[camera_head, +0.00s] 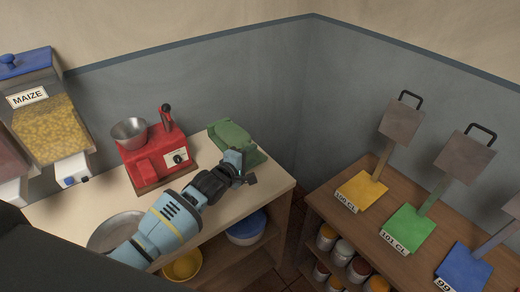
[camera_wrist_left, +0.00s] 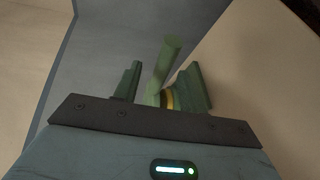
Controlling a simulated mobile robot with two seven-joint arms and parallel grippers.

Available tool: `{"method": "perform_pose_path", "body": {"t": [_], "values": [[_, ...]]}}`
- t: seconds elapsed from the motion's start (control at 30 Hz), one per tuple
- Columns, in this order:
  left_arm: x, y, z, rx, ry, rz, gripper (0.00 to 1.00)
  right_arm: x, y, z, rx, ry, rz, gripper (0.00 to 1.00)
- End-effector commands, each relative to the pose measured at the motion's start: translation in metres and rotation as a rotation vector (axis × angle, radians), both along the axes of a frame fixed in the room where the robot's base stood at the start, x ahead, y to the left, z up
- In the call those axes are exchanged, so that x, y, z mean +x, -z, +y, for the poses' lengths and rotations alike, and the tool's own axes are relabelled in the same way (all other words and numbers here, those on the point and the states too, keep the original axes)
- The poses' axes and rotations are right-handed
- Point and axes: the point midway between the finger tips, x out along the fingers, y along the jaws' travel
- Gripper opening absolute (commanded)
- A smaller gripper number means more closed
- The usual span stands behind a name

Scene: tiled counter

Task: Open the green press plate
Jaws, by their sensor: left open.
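A green press (camera_head: 232,138) stands near the back right corner of the counter, its near side partly hidden by my left gripper. It looks closed, with its upper plate lying flat, though details are small. My left gripper (camera_head: 246,171) is at its near right side. In the left wrist view, a green rod-like handle (camera_wrist_left: 169,55) rises between the two spread fingers of the left gripper (camera_wrist_left: 163,88). The fingers are open with gaps beside the handle; I cannot tell whether either touches it. My right gripper is not in view.
A red grinder (camera_head: 150,155) with a metal bowl stands left of the press. A maize dispenser (camera_head: 48,115) is farther left. A metal plate (camera_head: 115,228) lies on the front counter. A wooden shelf (camera_head: 345,222) at right holds yellow, green and blue plates with handles.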

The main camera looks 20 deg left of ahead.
Motion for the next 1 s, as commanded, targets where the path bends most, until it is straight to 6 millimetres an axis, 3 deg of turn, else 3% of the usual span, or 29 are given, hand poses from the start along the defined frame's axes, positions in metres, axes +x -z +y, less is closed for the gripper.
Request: {"method": "perform_pose_path", "body": {"t": [0.4,0.83,1.0], "values": [[0.045,0.015,-0.014,0.001,-0.001,0.004,0.41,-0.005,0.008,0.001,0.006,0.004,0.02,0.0],[0.052,0.013,-0.016,0.001,0.0,0.0,0.41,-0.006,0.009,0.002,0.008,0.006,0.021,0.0],[0.052,0.013,-0.016,0.001,0.0,0.0,0.22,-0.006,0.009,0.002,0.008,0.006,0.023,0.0]]}}
